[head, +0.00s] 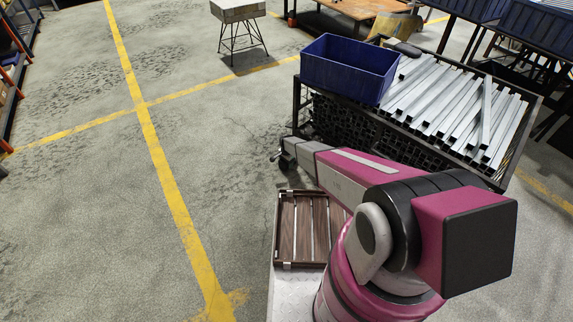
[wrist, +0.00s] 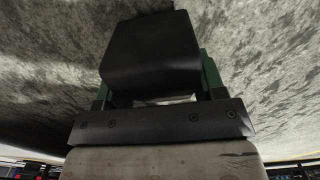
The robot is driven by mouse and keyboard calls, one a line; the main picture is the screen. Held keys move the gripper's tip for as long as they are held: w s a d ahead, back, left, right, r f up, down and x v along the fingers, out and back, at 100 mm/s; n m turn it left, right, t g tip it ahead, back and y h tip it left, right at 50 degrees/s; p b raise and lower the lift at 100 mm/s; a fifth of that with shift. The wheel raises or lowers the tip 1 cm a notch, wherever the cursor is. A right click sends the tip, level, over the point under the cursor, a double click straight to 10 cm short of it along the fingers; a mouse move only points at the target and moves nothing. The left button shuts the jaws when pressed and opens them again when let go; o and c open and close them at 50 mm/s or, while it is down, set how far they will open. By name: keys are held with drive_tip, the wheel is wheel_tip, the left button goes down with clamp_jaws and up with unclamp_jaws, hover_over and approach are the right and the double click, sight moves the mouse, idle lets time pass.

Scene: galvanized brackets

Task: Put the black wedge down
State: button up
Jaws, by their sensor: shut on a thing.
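The black wedge (wrist: 150,52) fills the upper middle of the wrist view, a smooth dark block with rounded edges. My gripper (wrist: 157,82) is shut on it, with a green finger showing at each side. Speckled grey floor shows behind and around the wedge, and I cannot tell how high it is held. In the head view my arm reaches away toward the cart, and neither the wedge nor my gripper can be made out clearly.
A dark wire cart (head: 516,160) at the right holds several galvanized channels (head: 440,95) and a blue bin (head: 345,70). A slatted wooden tray (head: 279,235) lies beside my arm's base. A stool (head: 238,12) stands at the back. The floor (head: 75,235) at left is open, with yellow lines.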

drive_tip(key=shift+f, duration=0.45)
drive_tip(key=shift+f, duration=0.1)
drive_tip(key=o, duration=1.3)
drive_tip(key=shift+f, duration=0.1)
wheel_tip(320, 180, up, 12)
drive_tip(key=shift+s+d+r, duration=0.15)
drive_tip(key=shift+r, duration=0.1)
drive_tip(key=s+d+r+n, duration=0.3)
drive_tip(key=s+d+r, duration=0.4)
drive_tip(key=s+r, duration=0.4)
drive_tip(key=s+d+r+n, duration=0.2)
drive_tip(key=s+d+r, duration=0.6)
drive_tip(key=r, duration=0.8)
drive_tip(key=s+d+r+n, duration=0.3)
drive_tip(key=s+d+r, duration=0.5)
drive_tip(key=s+r, duration=0.6)
drive_tip(key=shift+s+d+r+n, duration=0.1)
drive_tip(key=shift+s+r+n, duration=0.1)
drive_tip(key=shift+s+n, duration=0.15)
